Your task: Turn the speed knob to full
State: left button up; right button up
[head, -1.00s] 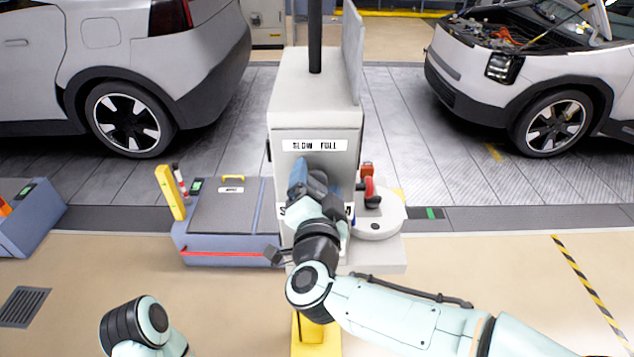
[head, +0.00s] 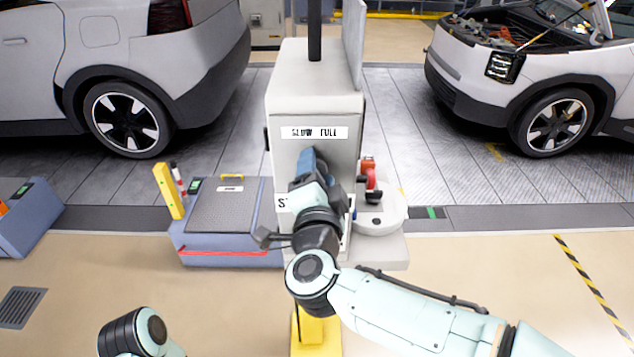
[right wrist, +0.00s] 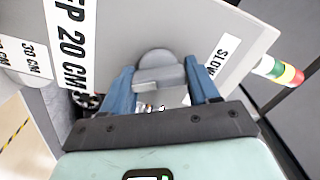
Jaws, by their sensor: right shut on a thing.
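The speed knob (right wrist: 156,68) is a round grey dial with a bar grip on the face of a light grey cabinet (head: 345,112). A white label (head: 314,132) reading SLOW and FULL is above it in the head view; its SLOW end shows in the right wrist view (right wrist: 222,55). My right gripper (right wrist: 160,84) is shut on the knob, with one blue finger on each side of the grip. In the head view my right gripper (head: 311,168) hides the knob, and I cannot read its setting. Only a part of my left arm shows at the lower left; its gripper is out of view.
A grey-blue low cart (head: 225,245) stands left of the cabinet. A round white stand (head: 380,220) with a red-and-black item is at its right. A black post (head: 315,30) rises from the cabinet top. Two cars are behind. The floor at the front right is open.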

jog(key=m+b, duration=0.1)
jog(key=m, duration=0.1)
jog(key=m+b, duration=0.1)
jog(key=b, duration=0.1)
jog(key=shift+f+m, duration=0.2)
jog(key=shift+m, duration=0.2)
jog(key=m+b, duration=0.3)
jog(key=shift+f+m, duration=0.1)
jog(key=shift+m, duration=0.2)
jog(key=m+b, duration=0.2)
jog(key=m, duration=0.1)
jog(key=shift+m, duration=0.3)
pick_arm(q)
notch_tip(320, 180, down, 11)
jog(key=b, duration=0.2)
jog(key=shift+s+r+b, duration=0.15)
jog(key=shift+s+b, duration=0.25)
pick_arm(e)
jog(key=shift+a+m, duration=0.1)
jog(key=shift+m, duration=1.7)
jog(key=o, duration=1)
jog(key=shift+c, duration=0.2)
pick_arm(q)
jog(key=shift+w+f+t+b, duration=0.2)
jog(key=shift+f+t+b, duration=0.1)
jog(key=shift+f+b, duration=0.15)
pick_arm(e)
jog(key=s, duration=1.3)
jog(key=shift+s, duration=0.2)
